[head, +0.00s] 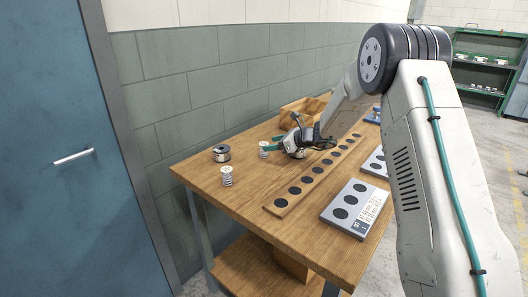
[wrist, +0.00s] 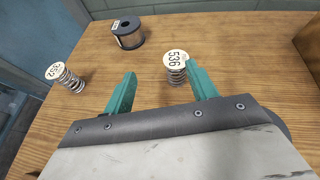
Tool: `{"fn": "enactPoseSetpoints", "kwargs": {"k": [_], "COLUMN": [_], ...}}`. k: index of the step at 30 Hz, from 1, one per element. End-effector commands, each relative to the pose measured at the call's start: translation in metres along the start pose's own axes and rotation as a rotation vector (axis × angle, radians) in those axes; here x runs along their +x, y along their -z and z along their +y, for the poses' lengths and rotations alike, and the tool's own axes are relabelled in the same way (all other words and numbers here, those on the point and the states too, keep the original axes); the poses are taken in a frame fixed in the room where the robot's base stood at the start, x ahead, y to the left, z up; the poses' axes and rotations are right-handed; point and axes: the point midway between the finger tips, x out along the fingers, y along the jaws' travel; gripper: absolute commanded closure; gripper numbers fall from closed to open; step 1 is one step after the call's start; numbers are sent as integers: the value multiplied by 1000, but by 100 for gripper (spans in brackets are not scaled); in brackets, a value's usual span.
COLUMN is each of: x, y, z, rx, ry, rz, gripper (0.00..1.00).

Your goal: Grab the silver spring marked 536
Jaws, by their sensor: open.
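The silver spring marked 536 (wrist: 176,72) stands upright on the wooden table, with a pale round label on its top. In the wrist view it is just beyond my gripper (wrist: 160,85), close to the right finger and partly behind it. I cannot tell whether that finger touches it. My gripper's teal fingers are apart with nothing between them. In the head view my gripper (head: 273,146) reaches left over the table to the spring (head: 264,151). A second silver spring, marked 352 or similar (wrist: 67,78), stands to the left; it also shows in the head view (head: 226,176).
A wooden board with a row of black discs (head: 283,205) and a grey panel with dark circles (head: 338,220) lie on the table (head: 240,205). A wooden box (head: 300,108) stands near the wall. The table's front left is clear.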

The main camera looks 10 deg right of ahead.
Motion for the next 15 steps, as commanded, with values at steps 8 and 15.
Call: {"fn": "enactPoseSetpoints", "kwargs": {"k": [8,15], "x": [25,53], "y": [26,23], "z": [-22,-22], "rx": [110,107], "ry": [53,52], "rz": [-15,-15], "gripper": [43,43]}}
